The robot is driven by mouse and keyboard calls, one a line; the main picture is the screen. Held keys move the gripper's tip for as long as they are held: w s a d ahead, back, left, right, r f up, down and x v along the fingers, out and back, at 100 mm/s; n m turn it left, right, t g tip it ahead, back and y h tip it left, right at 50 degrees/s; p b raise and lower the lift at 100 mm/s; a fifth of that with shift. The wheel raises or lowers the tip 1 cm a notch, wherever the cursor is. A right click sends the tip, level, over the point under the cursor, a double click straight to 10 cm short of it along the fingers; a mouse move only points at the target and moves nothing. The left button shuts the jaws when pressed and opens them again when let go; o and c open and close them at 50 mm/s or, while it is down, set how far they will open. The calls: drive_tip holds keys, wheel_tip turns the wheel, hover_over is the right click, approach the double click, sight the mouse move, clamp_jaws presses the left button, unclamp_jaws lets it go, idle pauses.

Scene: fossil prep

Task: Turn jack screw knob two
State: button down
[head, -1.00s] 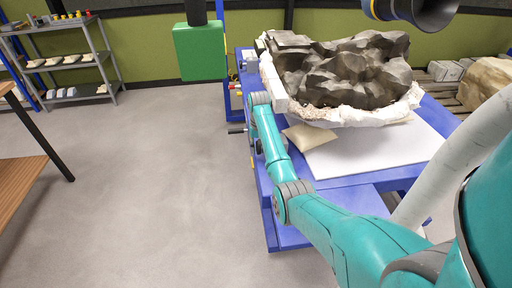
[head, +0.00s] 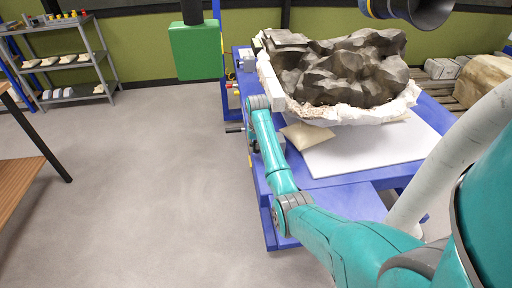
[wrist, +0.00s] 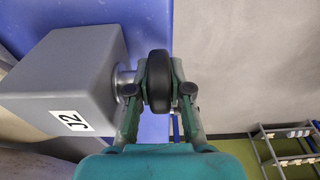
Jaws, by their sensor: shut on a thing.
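In the wrist view, a black round knob (wrist: 158,82) sits on a short metal shaft at the side of a grey block (wrist: 62,75) labelled "J2". My gripper (wrist: 158,90) is shut on the knob, with one green finger on each side of it. In the head view, my teal arm reaches to the left edge of the blue table (head: 370,190). The knob and my fingertips are hidden there behind my arm.
A dark rock in a white jacket (head: 345,75) rests on the table, with a beige sandbag (head: 308,136) by it. A green box (head: 195,50) hangs at the back. Grey shelves (head: 75,62) stand far left. The floor left of the table is clear.

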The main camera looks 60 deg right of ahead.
drive_tip(key=t+h, duration=0.3)
drive_tip(key=h, duration=0.1)
drive_tip(key=shift+s+a+f, duration=0.1)
drive_tip(key=t+h, duration=0.3)
drive_tip(key=h, duration=0.1)
drive_tip(key=shift+t, duration=0.4)
idle(0.4)
drive_tip(key=c, duration=1.4)
unclamp_jaws()
drive_tip(key=shift+o, duration=0.2)
drive_tip(key=v, duration=1.2)
drive_tip(key=shift+f, duration=0.1)
